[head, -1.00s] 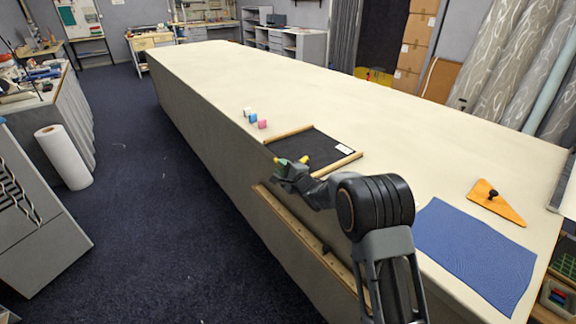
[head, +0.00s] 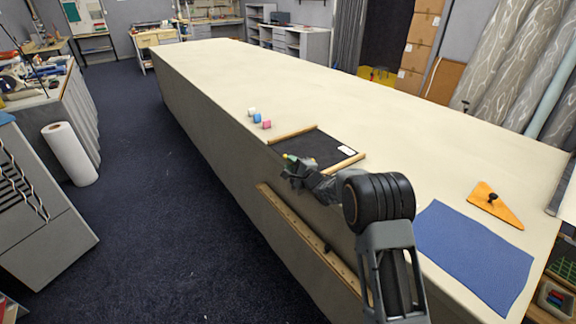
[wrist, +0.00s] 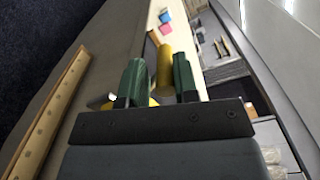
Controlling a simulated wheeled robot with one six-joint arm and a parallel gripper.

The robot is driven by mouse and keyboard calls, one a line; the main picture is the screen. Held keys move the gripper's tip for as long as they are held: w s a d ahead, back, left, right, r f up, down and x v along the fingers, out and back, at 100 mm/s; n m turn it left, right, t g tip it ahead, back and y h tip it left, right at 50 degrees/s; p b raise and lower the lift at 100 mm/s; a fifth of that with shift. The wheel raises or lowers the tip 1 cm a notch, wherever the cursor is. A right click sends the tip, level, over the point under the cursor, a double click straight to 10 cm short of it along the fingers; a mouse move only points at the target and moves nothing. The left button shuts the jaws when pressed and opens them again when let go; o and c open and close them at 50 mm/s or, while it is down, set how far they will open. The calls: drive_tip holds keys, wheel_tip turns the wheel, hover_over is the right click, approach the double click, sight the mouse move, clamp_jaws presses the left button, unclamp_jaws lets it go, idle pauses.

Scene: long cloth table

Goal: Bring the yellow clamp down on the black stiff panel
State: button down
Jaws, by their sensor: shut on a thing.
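The black stiff panel (head: 322,146) lies flat on the long cloth table at its left edge, with wooden strips along two sides and a white label. My gripper (head: 289,162) is at the panel's near-left corner, by the table edge. In the wrist view its two green fingers (wrist: 157,80) are closed on the yellow clamp (wrist: 165,66), which stands out between them. In the head view the clamp is only a small yellow-green spot (head: 287,156). Whether the clamp touches the panel cannot be told.
Small white, blue and pink blocks (head: 258,118) sit beyond the panel near the table edge. A blue cloth (head: 474,254) and an orange triangle with a black knob (head: 497,206) lie on the right. A wooden rail (head: 310,242) runs along the table's side. The table's far part is clear.

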drive_tip(key=shift+w+d+r+h, duration=0.3)
drive_tip(key=shift+w+d+r, duration=0.1)
drive_tip(key=shift+d, duration=0.2)
drive_tip(key=c, duration=1.3)
unclamp_jaws()
drive_tip(key=o, duration=0.4)
drive_tip(key=shift+w+d+f, duration=0.1)
drive_tip(key=shift+d+f, duration=0.05)
drive_tip(key=b+v, duration=0.1)
drive_tip(key=v, duration=1.2)
drive_tip(key=shift+s+f, duration=0.3)
drive_tip(key=shift+s, duration=0.2)
